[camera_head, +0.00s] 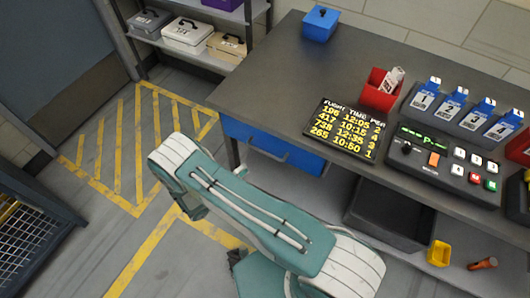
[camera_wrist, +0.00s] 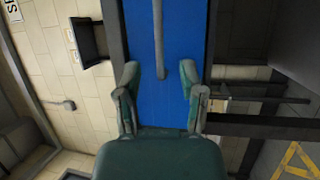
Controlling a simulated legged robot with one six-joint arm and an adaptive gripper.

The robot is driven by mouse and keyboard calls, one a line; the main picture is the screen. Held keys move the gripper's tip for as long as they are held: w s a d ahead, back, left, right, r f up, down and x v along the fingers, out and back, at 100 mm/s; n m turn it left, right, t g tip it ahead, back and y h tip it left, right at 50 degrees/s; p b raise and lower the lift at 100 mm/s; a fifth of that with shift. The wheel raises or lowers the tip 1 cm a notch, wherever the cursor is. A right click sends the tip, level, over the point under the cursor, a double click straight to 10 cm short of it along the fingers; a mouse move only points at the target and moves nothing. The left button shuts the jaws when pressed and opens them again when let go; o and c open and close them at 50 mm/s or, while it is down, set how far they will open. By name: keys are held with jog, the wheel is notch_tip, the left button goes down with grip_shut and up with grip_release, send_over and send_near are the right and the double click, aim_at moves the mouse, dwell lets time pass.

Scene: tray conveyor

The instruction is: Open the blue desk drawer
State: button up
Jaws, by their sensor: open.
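The blue desk drawer (camera_head: 300,157) sits under the left part of the grey desk top, and its front looks flush with the desk. A grey bar handle (camera_head: 267,152) runs along its front. In the wrist view the blue drawer front (camera_wrist: 180,105) fills the middle, and the handle (camera_wrist: 161,45) comes down from the top edge. My gripper (camera_wrist: 158,82) is open there, one finger on each side of the handle's lower end. I cannot tell how far the fingertips are from the drawer front.
The desk top (camera_head: 260,85) holds a blue box (camera_head: 320,24), a flight board (camera_head: 345,130), a red holder (camera_head: 380,90) and a control panel (camera_head: 445,160). A dark bin (camera_head: 385,220) stands on the lower shelf. Floor (camera_head: 75,255) left of my arm is clear.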

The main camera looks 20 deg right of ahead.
aim_at(265, 152)
jog(key=x, duration=1)
grip_shut()
